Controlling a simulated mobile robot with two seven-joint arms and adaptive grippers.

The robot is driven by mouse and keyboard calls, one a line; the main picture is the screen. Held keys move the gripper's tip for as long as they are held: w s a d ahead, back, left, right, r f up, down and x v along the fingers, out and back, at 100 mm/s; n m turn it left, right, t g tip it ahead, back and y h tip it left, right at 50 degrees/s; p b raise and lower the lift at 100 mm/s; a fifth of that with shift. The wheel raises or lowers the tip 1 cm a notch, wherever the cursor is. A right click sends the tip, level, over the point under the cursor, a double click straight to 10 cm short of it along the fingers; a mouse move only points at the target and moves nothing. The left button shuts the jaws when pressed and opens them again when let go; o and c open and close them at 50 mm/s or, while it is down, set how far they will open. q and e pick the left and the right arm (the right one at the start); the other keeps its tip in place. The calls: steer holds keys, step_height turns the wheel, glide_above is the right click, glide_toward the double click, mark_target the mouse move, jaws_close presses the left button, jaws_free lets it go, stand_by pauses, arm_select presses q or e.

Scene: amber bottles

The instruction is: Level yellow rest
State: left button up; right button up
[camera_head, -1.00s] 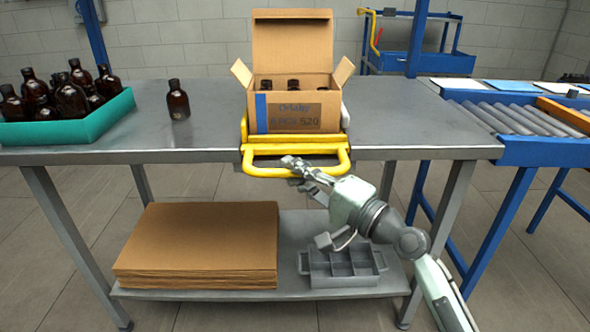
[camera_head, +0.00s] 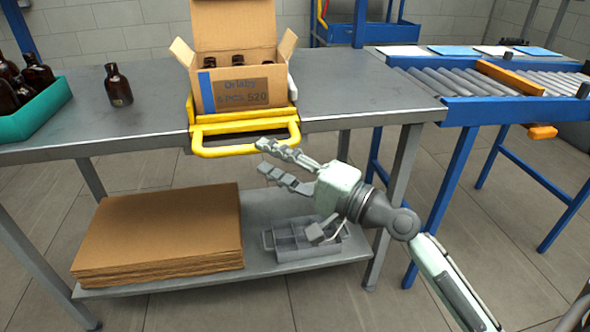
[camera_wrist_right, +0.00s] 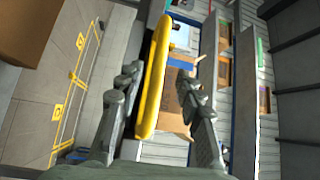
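The yellow rest (camera_head: 240,128) is a yellow frame at the table's front edge, with a looped handle bar (camera_head: 235,151) sticking out in front. An open cardboard box (camera_head: 232,98) with dark bottles inside sits on it. I cannot tell the rest's exact tilt. In the right wrist view the yellow bar (camera_wrist_right: 154,75) shows between the two spread fingers (camera_wrist_right: 158,82); contact is unclear. My left gripper is not in view.
The steel table (camera_head: 150,120) holds a lone amber bottle (camera_head: 118,87) and a teal tray (camera_head: 45,112) of bottles at left. Below are flat cardboard sheets (camera_head: 160,230) and a grey divided tray (camera_head: 300,240). A roller conveyor (camera_head: 450,82) stands at right.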

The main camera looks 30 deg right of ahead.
steer(key=v, duration=0.6)
stand_by(0.3)
steer(key=s+a+f+n+g+h, duration=0.15)
steer(key=f+n+g, duration=0.25)
steer(key=f, duration=0.8)
steer(key=s+f+n+g+h, duration=0.2)
steer(key=f+n+g+h, duration=0.1)
steer(key=f, duration=0.9)
steer(key=s+d+f+n+g+h, duration=0.3)
steer(key=s+f, duration=0.2)
steer(key=f, duration=0.3)
steer(key=s+d+f+n+g+h, duration=0.2)
steer(key=s+d+f+g+h, duration=0.1)
steer(key=s+f, duration=0.3)
steer(key=shift+s+f+n+g, duration=0.3)
steer(key=shift+f+n, duration=0.1)
steer(key=shift+f, duration=0.55)
